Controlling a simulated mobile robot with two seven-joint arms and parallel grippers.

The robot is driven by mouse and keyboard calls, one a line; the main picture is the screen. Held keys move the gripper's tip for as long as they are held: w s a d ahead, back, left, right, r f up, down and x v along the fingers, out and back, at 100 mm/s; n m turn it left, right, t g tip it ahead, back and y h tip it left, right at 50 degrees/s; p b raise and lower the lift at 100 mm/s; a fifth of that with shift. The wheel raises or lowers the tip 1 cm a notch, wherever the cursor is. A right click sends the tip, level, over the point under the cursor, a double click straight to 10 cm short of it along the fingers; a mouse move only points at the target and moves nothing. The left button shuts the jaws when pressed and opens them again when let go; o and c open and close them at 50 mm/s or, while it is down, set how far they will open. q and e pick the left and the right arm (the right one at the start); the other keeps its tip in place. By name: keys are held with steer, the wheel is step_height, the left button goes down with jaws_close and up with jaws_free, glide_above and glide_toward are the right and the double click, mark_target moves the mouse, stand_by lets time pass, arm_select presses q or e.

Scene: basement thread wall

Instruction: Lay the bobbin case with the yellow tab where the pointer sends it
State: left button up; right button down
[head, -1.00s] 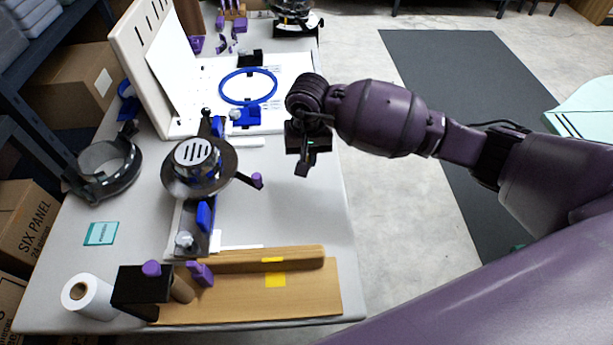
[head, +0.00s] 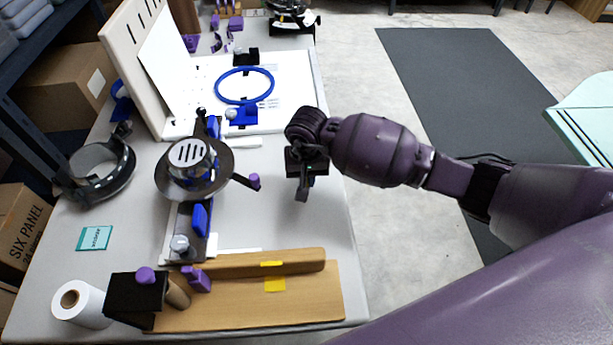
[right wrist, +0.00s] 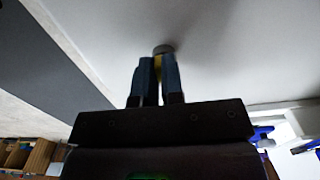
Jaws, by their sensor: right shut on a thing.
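My right gripper (head: 302,192) points down over the right part of the white table, right of the round metal-rimmed device (head: 225,163). In the right wrist view its fingers (right wrist: 155,82) are shut on a small round grey piece (right wrist: 163,49) with a strip of yellow beside it, which fits the bobbin case with the yellow tab. Most of it is hidden by the fingers, and I cannot make it out in the head view. A purple-tipped arm (head: 253,181) sticks out to the right of the device; I cannot tell whether it is the pointer. My left gripper is not in view.
A wooden board (head: 225,315) with a raised bar (head: 305,262) and yellow marks (head: 274,285) lies at the table's near edge. A blue hoop (head: 270,88) lies further back. A white roll (head: 70,300) and a black block (head: 135,290) stand front left. The table right of the device is clear.

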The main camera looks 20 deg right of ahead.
mark_target(307, 180)
steer(key=shift+f, duration=0.15)
steer(key=c, duration=1.7)
jaws_free()
steer(key=shift+f, duration=0.1)
steer(key=o, duration=0.5)
steer(key=shift+c, duration=0.2)
steer(key=shift+r, duration=0.25)
step_height(307, 180, up, 12)
steer(key=p, duration=0.2)
